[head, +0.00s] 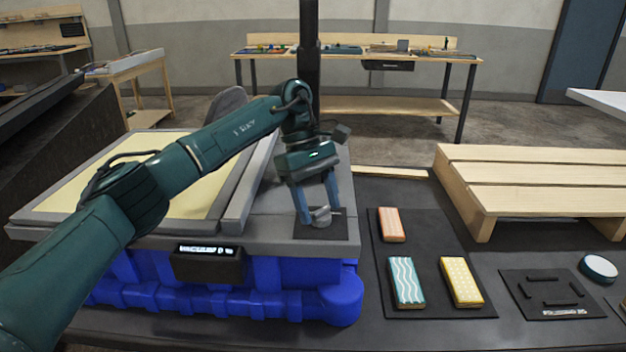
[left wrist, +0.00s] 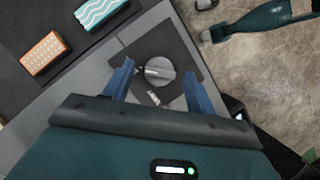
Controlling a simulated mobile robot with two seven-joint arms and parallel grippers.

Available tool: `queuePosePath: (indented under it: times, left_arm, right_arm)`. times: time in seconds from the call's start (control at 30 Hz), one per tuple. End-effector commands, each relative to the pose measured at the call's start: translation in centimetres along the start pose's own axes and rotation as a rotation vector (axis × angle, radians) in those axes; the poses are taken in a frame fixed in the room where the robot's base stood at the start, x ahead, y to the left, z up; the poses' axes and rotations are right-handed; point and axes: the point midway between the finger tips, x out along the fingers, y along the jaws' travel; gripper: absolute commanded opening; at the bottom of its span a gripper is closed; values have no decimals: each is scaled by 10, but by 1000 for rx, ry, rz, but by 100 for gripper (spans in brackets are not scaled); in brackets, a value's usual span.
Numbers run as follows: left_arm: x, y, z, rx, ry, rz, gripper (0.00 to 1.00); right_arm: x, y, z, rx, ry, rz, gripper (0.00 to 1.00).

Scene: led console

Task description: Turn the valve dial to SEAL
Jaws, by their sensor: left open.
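The valve dial (head: 321,215) is a round grey knob with a raised bar, mounted on a dark square plate (head: 335,230) at the right end of the grey console top. It also shows in the left wrist view (left wrist: 159,71), where a small light label lies beside it, too small to read. My left gripper (head: 316,217) points down over the dial. Its two blue fingers are open, one to each side of the dial in the left wrist view (left wrist: 158,88). I cannot tell whether they touch it. My right gripper is not in view.
A black box with a lit display (head: 208,264) sits on the console's front. Right of it, a dark mat (head: 428,225) bears orange (head: 391,224), teal (head: 406,281) and yellow (head: 461,281) blocks. A wooden pallet (head: 530,170) stands at the right. A pale yellow panel (head: 110,185) lies left.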

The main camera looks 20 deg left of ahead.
Motion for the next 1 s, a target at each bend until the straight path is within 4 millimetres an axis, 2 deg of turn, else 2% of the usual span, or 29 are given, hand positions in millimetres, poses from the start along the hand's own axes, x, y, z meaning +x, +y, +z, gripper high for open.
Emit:
queuePosePath:
  times: [0.4,0.5,0.7,1.0]
  left_arm:
    - [-86,1,1,0,1,4,56]
    - [-100,1,2,1,0,2,56]
    - [-113,0,1,2,0,0,56]
    - [-113,0,0,2,0,0,56]
  right_arm:
    - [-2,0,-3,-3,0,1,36]
    - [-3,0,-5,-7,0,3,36]
    - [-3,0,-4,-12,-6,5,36]
    - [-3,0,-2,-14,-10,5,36]
